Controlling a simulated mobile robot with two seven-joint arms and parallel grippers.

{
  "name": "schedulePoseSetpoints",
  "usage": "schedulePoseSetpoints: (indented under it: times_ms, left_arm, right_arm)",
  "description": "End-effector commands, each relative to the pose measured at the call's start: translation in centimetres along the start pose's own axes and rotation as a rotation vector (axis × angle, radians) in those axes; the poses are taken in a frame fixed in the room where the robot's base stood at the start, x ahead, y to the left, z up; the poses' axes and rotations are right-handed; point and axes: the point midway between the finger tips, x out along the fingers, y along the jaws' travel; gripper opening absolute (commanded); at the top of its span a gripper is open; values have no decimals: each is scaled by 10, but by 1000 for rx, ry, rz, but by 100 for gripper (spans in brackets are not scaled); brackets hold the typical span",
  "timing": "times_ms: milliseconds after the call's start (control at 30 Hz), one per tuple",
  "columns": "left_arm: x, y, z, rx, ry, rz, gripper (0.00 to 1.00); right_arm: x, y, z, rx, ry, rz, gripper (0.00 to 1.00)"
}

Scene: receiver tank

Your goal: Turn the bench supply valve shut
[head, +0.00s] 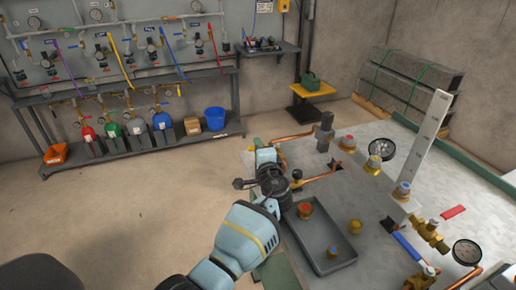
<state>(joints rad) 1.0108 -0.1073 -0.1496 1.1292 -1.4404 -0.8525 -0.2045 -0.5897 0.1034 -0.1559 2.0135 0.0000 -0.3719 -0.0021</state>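My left arm comes up from the bottom, and its gripper (266,160) is over the left edge of the grey bench. The wrist hides most of the fingers, so I cannot tell if they are open or shut. No readable label shows which one is the bench supply valve. My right gripper is not in view.
A dark tray (345,258) with brass fittings sits on the bench (370,208) right of my arm. Gauges (382,149), capped fittings and a tall white scale plate (424,130) stand behind it. A rack of cylinders (135,130) lines the back wall.

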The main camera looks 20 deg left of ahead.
Motion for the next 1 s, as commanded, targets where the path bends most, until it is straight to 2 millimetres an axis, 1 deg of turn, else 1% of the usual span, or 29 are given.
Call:
schedulePoseSetpoints:
  times_ms: [33, 67, 100, 333, 467, 567, 833, 1000]
  left_arm:
    - [0, 0, 0, 0, 0, 0, 24]
    - [0, 0, 0, 0, 0, 0, 28]
    - [0, 0, 0, 0, 0, -1, 29]
    - [0, -1, 0, -1, 0, -1, 29]
    - [-6, 0, 0, -1, 1, -1, 29]
    - [-17, 0, 0, -1, 2, -1, 29]
    - [-58, 1, 0, -1, 1, 1, 29]
    - [-74, 0, 0, -2, 1, 0, 29]
  right_arm:
    - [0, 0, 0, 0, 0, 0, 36]
    - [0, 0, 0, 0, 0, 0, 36]
    - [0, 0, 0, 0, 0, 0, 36]
    - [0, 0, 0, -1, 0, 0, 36]
    - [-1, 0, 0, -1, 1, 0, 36]
    - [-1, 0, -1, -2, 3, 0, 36]
    - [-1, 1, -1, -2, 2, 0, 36]
    - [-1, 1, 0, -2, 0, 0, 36]
